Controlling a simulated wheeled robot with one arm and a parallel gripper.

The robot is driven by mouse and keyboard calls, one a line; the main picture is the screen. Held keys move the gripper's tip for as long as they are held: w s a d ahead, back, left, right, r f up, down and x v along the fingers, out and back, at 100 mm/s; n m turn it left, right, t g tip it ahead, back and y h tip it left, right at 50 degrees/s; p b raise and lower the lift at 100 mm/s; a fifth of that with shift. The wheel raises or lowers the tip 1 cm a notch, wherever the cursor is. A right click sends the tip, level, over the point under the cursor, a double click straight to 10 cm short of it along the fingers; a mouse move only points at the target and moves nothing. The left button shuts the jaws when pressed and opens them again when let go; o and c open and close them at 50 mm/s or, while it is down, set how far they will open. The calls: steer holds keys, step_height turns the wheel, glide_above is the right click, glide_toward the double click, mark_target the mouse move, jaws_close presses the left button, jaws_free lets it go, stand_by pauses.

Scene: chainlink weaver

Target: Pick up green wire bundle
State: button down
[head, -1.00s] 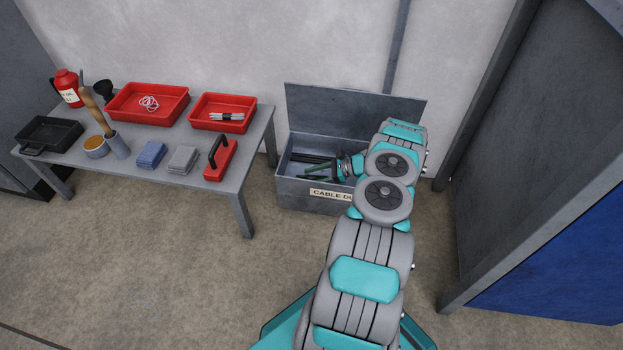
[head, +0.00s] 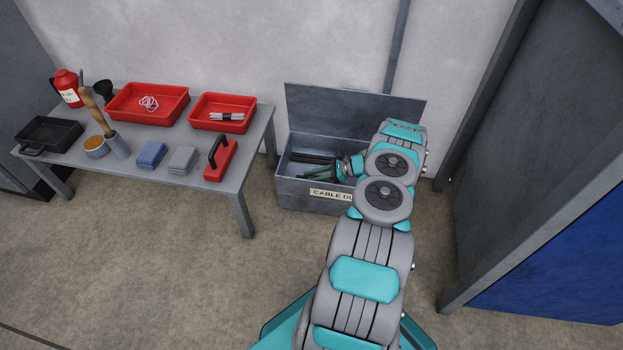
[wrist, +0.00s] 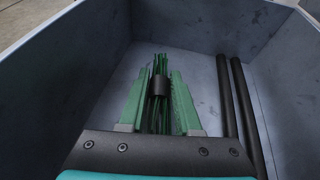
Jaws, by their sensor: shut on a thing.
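The green wire bundle (wrist: 159,87) is a sheaf of thin green strands with a black band around its middle. It lies in the grey metal box between my fingers in the wrist view. My gripper (wrist: 160,74) has long green fingers, one on each side of the bundle, and is shut on it. In the head view my gripper (head: 322,174) reaches into the open box (head: 296,192), whose partly covered label reads "CABLE DU". The bundle is hard to tell from my green fingers there.
Two black rods (wrist: 238,105) lie in the box, right of my gripper in the wrist view. The raised lid (head: 350,108) stands behind the box. A grey table (head: 240,160) with red trays is on the left. A dark cabinet (head: 540,170) is on the right.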

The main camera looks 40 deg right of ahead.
mark_target(311, 176)
stand_by(0.4)
steer(key=shift+r, duration=5)
